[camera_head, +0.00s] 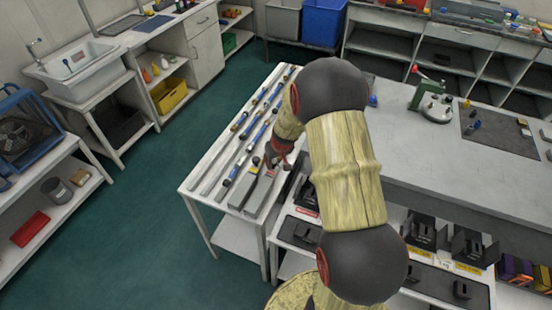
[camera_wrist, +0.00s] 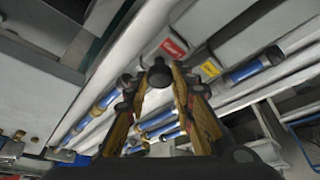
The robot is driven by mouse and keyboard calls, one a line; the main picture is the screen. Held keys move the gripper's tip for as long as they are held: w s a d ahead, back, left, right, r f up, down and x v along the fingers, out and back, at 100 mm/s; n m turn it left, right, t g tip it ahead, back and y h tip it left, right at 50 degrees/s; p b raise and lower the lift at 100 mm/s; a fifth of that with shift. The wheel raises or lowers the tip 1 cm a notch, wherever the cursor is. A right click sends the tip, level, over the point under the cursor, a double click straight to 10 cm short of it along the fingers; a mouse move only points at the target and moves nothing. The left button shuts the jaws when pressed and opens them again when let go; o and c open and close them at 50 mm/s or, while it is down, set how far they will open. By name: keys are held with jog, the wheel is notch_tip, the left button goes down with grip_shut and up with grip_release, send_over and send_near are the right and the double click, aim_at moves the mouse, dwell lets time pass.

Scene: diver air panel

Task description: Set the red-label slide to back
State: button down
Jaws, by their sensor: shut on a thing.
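The red label (camera_wrist: 173,46) sits on the end of a grey block in the wrist view, close to my gripper (camera_wrist: 154,80). A dark round knob (camera_wrist: 160,72) lies between my fingertips, and the fingers are closed on it; it appears to be the red-label slide's knob. In the head view my gripper (camera_head: 281,151) is low over the panel table's right side, and my arm hides part of that area. The red label also shows there (camera_head: 270,173), small. A yellow label (camera_wrist: 210,68) marks the neighbouring grey block.
Several blue-and-metal tubes (camera_head: 258,133) lie in parallel rows on the panel table, left of my gripper. A grey workbench (camera_head: 415,155) with black stands below it is to the right. Green floor (camera_head: 140,215) is free on the left.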

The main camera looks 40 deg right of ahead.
jog(key=shift+s+a, duration=0.1)
jog(key=shift+a, duration=0.05)
jog(key=c, duration=1.5)
grip_release()
jog(key=v, duration=1.2)
